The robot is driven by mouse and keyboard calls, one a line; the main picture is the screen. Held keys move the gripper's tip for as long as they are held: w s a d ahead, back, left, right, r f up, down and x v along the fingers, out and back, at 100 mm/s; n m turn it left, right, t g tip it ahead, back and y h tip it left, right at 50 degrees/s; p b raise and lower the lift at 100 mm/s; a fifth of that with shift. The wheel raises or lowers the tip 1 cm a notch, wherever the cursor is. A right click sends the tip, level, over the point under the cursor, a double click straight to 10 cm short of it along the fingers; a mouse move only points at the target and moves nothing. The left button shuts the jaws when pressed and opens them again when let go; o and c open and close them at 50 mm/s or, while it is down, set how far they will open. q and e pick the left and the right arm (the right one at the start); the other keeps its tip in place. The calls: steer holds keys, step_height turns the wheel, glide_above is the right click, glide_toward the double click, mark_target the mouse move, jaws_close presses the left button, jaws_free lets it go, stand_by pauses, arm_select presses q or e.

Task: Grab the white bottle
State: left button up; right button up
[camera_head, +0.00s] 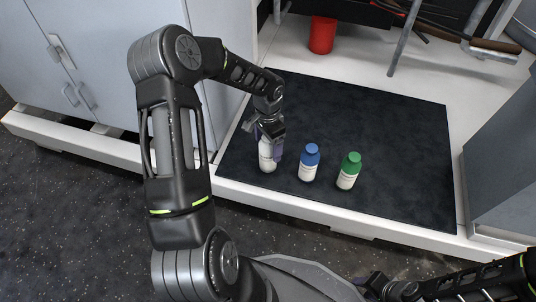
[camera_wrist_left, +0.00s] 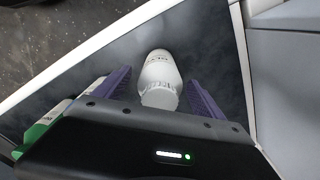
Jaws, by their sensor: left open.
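The white bottle (camera_head: 267,160) stands on the black mat (camera_head: 390,125), leftmost in a row of bottles, its upper part partly covered by my gripper. My left gripper (camera_head: 265,143) is down at this bottle with a finger on either side of it. In the left wrist view the white bottle (camera_wrist_left: 159,72) lies between the two purple fingers (camera_wrist_left: 159,80), with a visible gap on each side; the jaws are open. My right gripper (camera_head: 376,284) is at the bottom right, away from the bottles, and its jaws are too unclear to read.
A blue-capped bottle (camera_head: 309,164) and a green-capped bottle (camera_head: 348,171) stand to the right of the white one. A red cup (camera_head: 321,35) stands behind the mat. Grey cabinets flank it left and right. The mat's back and right are clear.

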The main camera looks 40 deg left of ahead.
arm_select(q)
steer(key=shift+c, duration=0.4)
jaws_close()
stand_by(0.7)
